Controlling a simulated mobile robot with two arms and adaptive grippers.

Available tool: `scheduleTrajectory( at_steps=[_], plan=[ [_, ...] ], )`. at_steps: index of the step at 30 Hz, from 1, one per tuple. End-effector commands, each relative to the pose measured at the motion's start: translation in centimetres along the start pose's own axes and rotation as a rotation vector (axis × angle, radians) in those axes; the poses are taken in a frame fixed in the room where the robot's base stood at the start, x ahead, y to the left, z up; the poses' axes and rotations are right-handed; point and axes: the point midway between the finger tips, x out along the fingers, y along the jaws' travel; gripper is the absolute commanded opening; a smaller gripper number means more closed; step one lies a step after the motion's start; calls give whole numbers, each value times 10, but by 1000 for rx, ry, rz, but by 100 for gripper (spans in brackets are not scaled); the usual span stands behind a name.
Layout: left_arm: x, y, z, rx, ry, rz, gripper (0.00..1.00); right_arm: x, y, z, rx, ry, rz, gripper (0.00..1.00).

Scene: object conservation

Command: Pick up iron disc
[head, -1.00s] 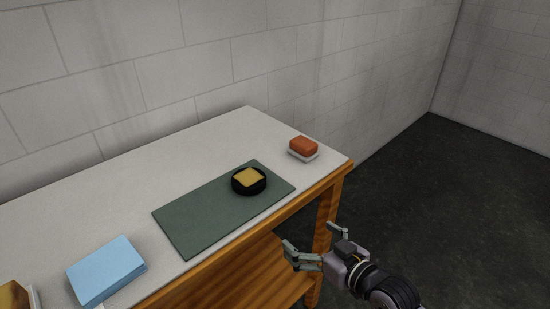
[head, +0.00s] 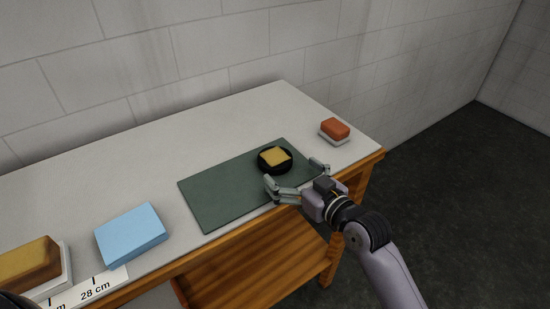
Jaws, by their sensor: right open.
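A round black disc (head: 273,168) lies on the dark green mat (head: 215,197), near the mat's right end. A yellow square piece (head: 274,156) sits on top of it. My right gripper (head: 296,178) is open and empty at the front right edge of the mat. Its fingers point toward the disc, one at the disc's front side and one to its right. I cannot tell whether a finger touches the disc. My left gripper does not show.
An orange-red block (head: 335,128) on a white base stands at the table's right end. A light blue block (head: 131,235) and a brown block (head: 27,262) on a white base are at the left. A ruler strip (head: 90,290) lies at the front edge. The back of the table is clear.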

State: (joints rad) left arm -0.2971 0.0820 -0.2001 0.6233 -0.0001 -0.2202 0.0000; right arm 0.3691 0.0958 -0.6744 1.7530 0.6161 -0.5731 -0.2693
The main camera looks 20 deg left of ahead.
Motion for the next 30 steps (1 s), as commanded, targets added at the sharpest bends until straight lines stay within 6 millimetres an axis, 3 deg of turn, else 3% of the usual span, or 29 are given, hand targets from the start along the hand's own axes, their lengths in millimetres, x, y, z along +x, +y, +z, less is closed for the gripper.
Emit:
scheduleTrajectory(
  at_steps=[5,15,26,30],
  plan=[
    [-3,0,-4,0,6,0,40,10,0,-2,1,2,0,96],
    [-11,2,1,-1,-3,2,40,50,-2,-4,1,0,0,96],
    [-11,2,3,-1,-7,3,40,56,-2,-1,-1,-4,1,98],
    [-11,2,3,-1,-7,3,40,55,-1,0,-2,-5,1,89]
  ],
)
